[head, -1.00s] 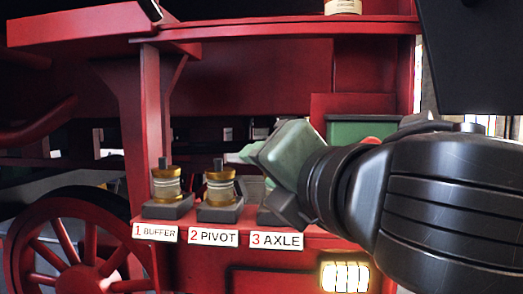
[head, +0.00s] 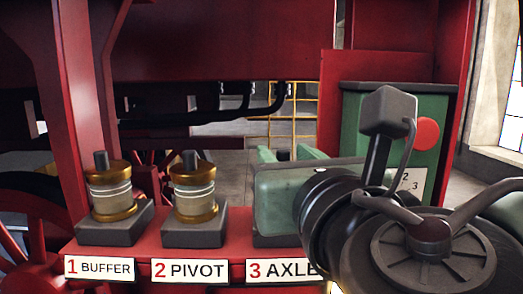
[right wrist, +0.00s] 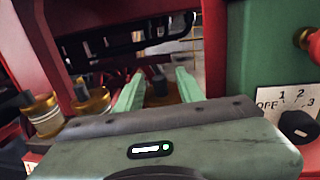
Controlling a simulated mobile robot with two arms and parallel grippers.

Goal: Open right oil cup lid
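The right oil cup, above the label 3 AXLE (head: 282,270), is mostly hidden behind my right gripper (head: 286,153) in the head view. In the right wrist view its dark knob (right wrist: 159,84) and gold top show between the two green fingers of my right gripper (right wrist: 160,74). The fingers are apart, one on each side of the knob; I cannot tell whether they touch it. The lid looks closed, though little of it shows. My left gripper is in neither view.
The BUFFER cup (head: 111,190) and PIVOT cup (head: 194,188) stand left of it on the red ledge, with dark knobs up. A green box (head: 350,125) with a red button (head: 427,133) stands right, close to my right arm. Its dial (right wrist: 298,126) shows in the wrist view.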

